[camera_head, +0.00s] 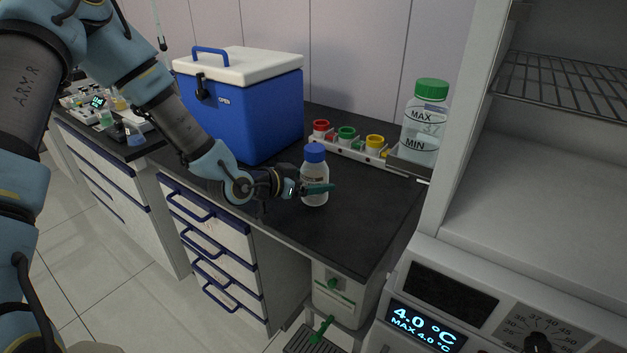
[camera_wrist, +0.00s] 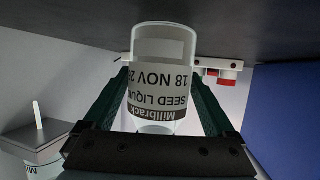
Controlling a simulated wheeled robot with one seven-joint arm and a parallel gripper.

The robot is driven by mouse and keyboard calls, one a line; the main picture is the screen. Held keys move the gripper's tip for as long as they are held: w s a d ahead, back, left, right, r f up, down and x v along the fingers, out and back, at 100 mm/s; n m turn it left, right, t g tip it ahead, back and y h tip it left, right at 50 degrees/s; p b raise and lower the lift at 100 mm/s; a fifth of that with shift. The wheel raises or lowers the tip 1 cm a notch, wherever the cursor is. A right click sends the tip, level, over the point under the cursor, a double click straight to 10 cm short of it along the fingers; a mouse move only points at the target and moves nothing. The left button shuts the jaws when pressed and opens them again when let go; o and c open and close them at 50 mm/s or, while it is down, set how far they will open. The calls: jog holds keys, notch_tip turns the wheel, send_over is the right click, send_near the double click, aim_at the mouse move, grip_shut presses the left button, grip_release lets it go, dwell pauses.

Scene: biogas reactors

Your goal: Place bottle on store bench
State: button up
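A small clear bottle (camera_head: 314,186) with a blue cap and white label stands upright at the dark bench top (camera_head: 352,230), near its front edge. My gripper (camera_head: 318,189) reaches in from the left, with a teal finger across the bottle's lower half. In the wrist view, which is upside down, the bottle (camera_wrist: 165,75) sits between both teal fingers, which appear to press on its sides. The label reads "SEED LIQUID". The cap is hidden there behind the gripper body. The base looks on or very close to the bench; I cannot tell which.
A blue cooler box (camera_head: 243,110) with a white lid stands behind my gripper. A rack with red, green and yellow caps (camera_head: 347,140) and a large green-capped bottle (camera_head: 425,120) are at the back. An open white cabinet (camera_head: 560,190) stands right. The bench front right is clear.

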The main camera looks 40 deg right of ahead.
jog(key=shift+o, duration=0.5)
jog(key=shift+r, duration=0.1)
jog(key=shift+a+r, duration=0.1)
jog(key=shift+r, duration=0.05)
jog(key=b+v, duration=0.2)
jog(key=v, duration=0.9)
jog(key=shift+a, duration=0.4)
jog(key=w+a+f+n+t+y, duration=0.1)
jog(key=w+a+n+t+y, duration=0.25)
jog(key=a, duration=0.55)
jog(key=w+a+f+n+y, duration=0.25)
jog(key=w+a+y, duration=0.25)
jog(key=w+a, duration=0.3)
jog(key=s+a+r+n+y, duration=0.1)
jog(key=s+a+r+n, duration=0.1)
jog(key=a, duration=0.5)
jog(key=s+a+r+n+g+y, duration=0.1)
jog(key=s+a+r+n+y, duration=0.1)
jog(key=a+n, duration=0.3)
jog(key=s+a+r+n+g+y, duration=0.1)
jog(key=s+a+r+n, duration=0.2)
jog(key=a, duration=0.6)
jog(key=shift+n+y, duration=0.3)
jog(key=shift+y, duration=0.05)
